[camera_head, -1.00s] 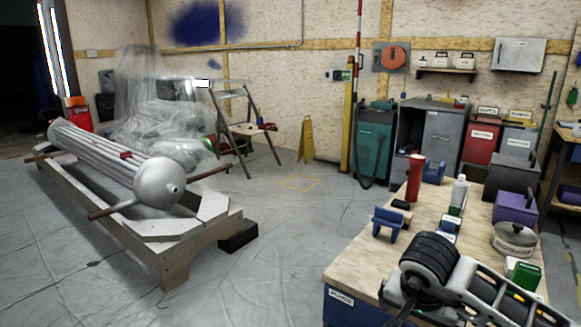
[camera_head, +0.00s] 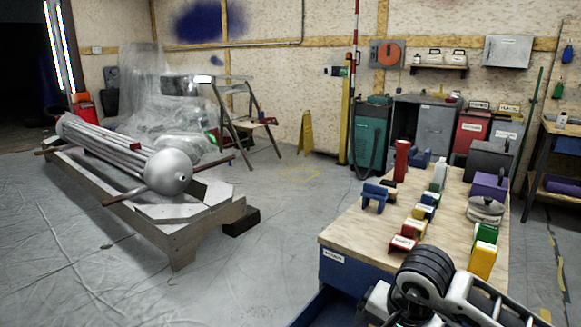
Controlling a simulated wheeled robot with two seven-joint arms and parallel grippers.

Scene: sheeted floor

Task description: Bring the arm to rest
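My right arm (camera_head: 432,286) comes in at the bottom right corner, its black ribbed joint and white-and-black links in front of the workbench (camera_head: 345,240). The arm hides part of the bench's near side. No gripper fingers show, so I cannot see what the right gripper holds. My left arm and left gripper are out of view.
The bench carries a red cylinder (camera_head: 401,160), a blue holder (camera_head: 376,197), a purple box (camera_head: 489,185), a grey-lidded pot (camera_head: 485,209) and several small boxes. A tube bundle on a wooden cradle (camera_head: 175,240) stands left. Sheeted floor (camera_head: 265,270) between them is clear.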

